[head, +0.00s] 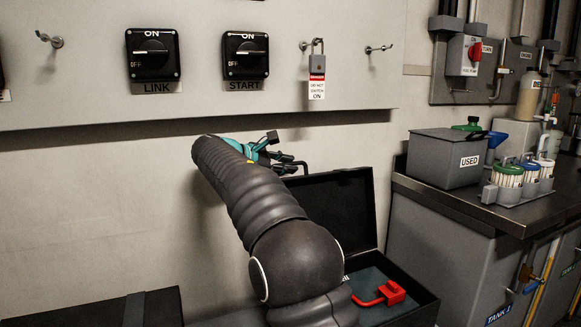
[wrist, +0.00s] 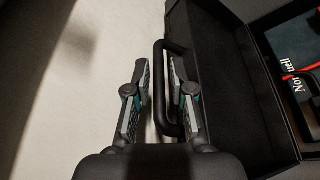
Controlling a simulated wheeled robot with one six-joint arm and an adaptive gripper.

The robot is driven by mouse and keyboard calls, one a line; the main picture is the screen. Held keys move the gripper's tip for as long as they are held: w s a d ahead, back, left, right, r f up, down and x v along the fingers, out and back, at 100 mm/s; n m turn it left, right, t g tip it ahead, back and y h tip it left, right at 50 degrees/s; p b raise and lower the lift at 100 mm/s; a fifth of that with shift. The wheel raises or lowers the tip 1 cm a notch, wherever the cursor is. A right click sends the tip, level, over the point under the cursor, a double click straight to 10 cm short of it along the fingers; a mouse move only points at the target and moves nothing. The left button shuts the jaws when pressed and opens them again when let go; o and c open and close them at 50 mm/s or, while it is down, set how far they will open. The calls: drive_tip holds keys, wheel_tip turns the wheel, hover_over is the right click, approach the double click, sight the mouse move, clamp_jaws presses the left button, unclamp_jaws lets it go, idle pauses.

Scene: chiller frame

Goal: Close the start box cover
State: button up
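A black box (head: 425,303) stands low against the wall, with its cover (head: 335,205) raised open. Which box is the start box is not marked, but this one is the open one. My gripper (head: 283,158) is at the cover's upper left edge in the head view. In the wrist view my gripper (wrist: 160,95) has its two fingers apart, on either side of the long bar of the cover's black handle (wrist: 159,85). The right finger is inside the handle loop. A narrow gap shows between the left finger and the bar. My arm hides part of the box.
A red item (head: 391,292) lies inside the box. Another dark box (head: 90,310) is at the lower left. A counter (head: 535,217) with a grey USED bin (head: 440,160) stands to the right. START (head: 246,55) and LINK (head: 153,55) switches and a padlock (head: 317,64) are above.

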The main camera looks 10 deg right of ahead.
drive_tip(key=shift+x, duration=0.75)
clamp_jaws()
